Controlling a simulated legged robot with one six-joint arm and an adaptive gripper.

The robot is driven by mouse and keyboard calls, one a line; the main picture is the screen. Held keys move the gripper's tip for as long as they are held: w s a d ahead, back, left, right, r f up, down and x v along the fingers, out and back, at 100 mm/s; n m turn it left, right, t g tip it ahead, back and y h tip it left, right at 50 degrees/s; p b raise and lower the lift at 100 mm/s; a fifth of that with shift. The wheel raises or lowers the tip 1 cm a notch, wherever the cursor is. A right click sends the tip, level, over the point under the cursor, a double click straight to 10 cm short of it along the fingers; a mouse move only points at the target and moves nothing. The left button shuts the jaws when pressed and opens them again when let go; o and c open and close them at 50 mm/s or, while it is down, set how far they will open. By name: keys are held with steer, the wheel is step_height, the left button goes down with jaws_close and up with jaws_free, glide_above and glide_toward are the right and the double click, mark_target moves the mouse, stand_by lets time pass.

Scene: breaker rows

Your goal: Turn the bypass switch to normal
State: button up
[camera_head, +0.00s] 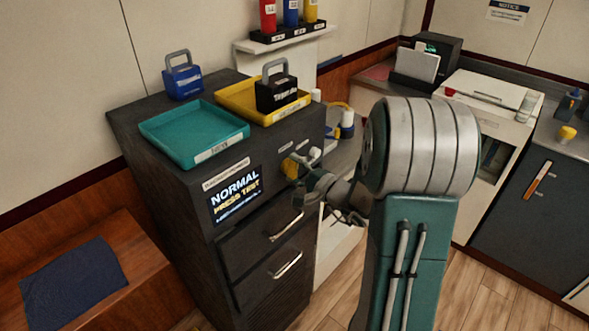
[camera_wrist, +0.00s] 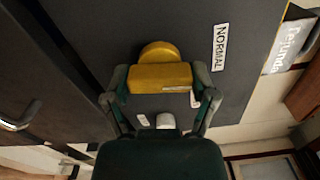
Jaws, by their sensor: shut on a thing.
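The yellow bypass switch (camera_head: 290,167) is on the upper front of the dark cabinet. In the wrist view the switch (camera_wrist: 158,76) has a round base and a bar handle lying across the picture, with a pale mark toward its right end. A NORMAL label (camera_wrist: 220,47) is to the right of the handle and a little above it. My gripper (camera_wrist: 158,84) is shut on the handle, with one finger at each end of it. In the head view my gripper (camera_head: 300,178) partly hides the switch. The cabinet's screen (camera_head: 236,195) reads NORMAL and PRESS TEST.
A white round button (camera_head: 315,153) is just beside the switch; it also shows below the handle in the wrist view (camera_wrist: 166,121). Drawer handles (camera_head: 287,226) stick out below.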

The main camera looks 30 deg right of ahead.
steer(key=shift+a+f+n, duration=0.1)
steer(key=shift+f+n, duration=0.1)
steer(key=shift+n, duration=0.7)
steer(key=o, duration=1)
steer(key=shift+f, duration=0.1)
steer(key=shift+r, duration=0.2)
steer(key=shift+s+d, duration=0.2)
steer(key=shift+s, duration=0.2)
steer(key=v, duration=1.1)
steer(key=shift+a, duration=0.1)
